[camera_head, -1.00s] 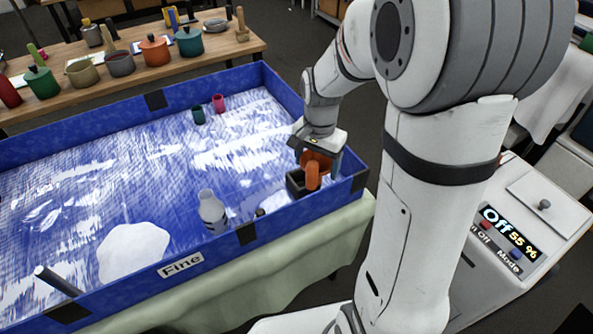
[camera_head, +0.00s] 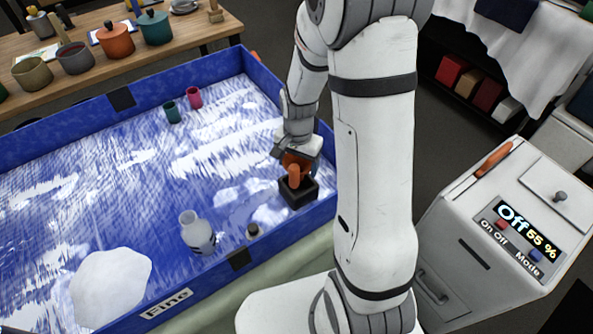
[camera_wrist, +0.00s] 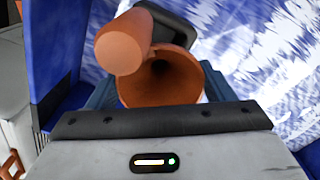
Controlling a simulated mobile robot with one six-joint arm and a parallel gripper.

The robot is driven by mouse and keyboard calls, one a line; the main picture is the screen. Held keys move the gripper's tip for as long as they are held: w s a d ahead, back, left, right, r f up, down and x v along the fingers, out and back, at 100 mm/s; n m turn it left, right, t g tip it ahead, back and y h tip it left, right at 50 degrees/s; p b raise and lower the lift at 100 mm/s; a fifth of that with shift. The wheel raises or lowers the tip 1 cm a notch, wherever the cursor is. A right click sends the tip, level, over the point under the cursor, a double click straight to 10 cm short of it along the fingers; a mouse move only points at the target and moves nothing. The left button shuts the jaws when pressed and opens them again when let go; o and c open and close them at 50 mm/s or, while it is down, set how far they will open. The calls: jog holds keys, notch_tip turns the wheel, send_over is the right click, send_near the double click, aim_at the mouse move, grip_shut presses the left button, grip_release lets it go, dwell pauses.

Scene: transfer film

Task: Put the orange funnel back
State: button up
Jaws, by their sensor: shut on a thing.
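The orange funnel (camera_head: 293,178) is in my gripper (camera_head: 297,160), near the right wall of the blue-walled tray. In the wrist view its open, hollow mouth (camera_wrist: 165,82) faces the camera, with a rounded orange part beside it. My gripper is shut on the funnel. A small dark box (camera_head: 300,197) stands in the tray directly below and around the funnel's lower part. It also shows behind the funnel in the wrist view (camera_wrist: 176,24). I cannot tell whether the funnel rests on the box or hangs just above it.
The blue tray (camera_head: 60,142) holds a pale bottle (camera_head: 197,236), a small dark jar (camera_head: 253,231), a white mound (camera_head: 110,288), a green cup (camera_head: 171,112) and a pink cup (camera_head: 194,97). A white cabinet (camera_head: 480,235) stands at right. Pots stand on the back table (camera_head: 70,90).

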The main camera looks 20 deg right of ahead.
jog(key=shift+f, duration=1.75)
jog(key=shift+f, duration=0.3)
jog(key=o, duration=1)
jog(key=shift+o, duration=0.2)
